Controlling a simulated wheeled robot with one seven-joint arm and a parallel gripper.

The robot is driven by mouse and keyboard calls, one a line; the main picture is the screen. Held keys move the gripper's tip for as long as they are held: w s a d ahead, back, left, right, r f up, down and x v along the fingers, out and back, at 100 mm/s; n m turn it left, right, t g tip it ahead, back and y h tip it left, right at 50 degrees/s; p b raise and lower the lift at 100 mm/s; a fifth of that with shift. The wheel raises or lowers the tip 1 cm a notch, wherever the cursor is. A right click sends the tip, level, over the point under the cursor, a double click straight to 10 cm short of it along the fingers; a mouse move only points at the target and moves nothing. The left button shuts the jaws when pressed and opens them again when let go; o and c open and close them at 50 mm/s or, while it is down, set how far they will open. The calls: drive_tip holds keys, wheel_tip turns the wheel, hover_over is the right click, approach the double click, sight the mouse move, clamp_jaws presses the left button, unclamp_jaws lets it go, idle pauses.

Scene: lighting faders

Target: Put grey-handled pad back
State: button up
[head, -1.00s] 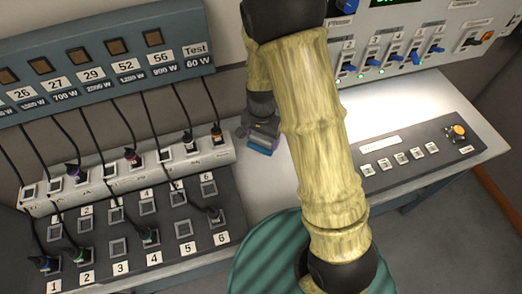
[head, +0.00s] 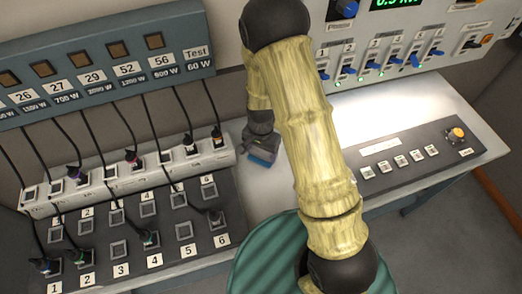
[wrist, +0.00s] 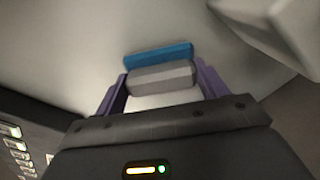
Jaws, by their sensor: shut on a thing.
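My gripper (head: 262,150) is beyond my arm, low over the pale tabletop between the dark patch panel and the fader desk. In the wrist view my gripper (wrist: 160,84) has its two purple fingers on either end of the pad's grey handle (wrist: 162,77). The pad's blue part (wrist: 158,55) shows just past the handle. In the head view only a small blue edge of the pad (head: 263,157) shows under the gripper. I cannot tell whether the pad touches the table.
The patch panel (head: 166,243) with plugs and cables lies left. A white socket strip (head: 90,186) stands behind it. The fader desk (head: 423,151) lies right, below an upright control panel (head: 440,32). A green striped round thing (head: 262,262) is in front. Bare tabletop (head: 262,200) lies between.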

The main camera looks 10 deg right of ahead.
sight(261, 151)
drive_tip(key=o, duration=0.5)
drive_tip(key=shift+f, duration=0.15)
drive_tip(key=o, duration=0.4)
drive_tip(key=shift+o, duration=0.2)
wheel_tip(261, 151, up, 12)
drive_tip(key=shift+r+b, duration=0.2)
drive_tip(key=shift+b, duration=0.1)
drive_tip(key=s+d+r+n+t, duration=0.2)
drive_tip(key=s+d+r+n, duration=0.4)
drive_tip(key=s+d, duration=0.3)
drive_tip(key=shift+s+r+n+t, duration=0.3)
drive_tip(key=shift+s+r+n, duration=0.1)
drive_tip(key=shift+s+r, duration=0.3)
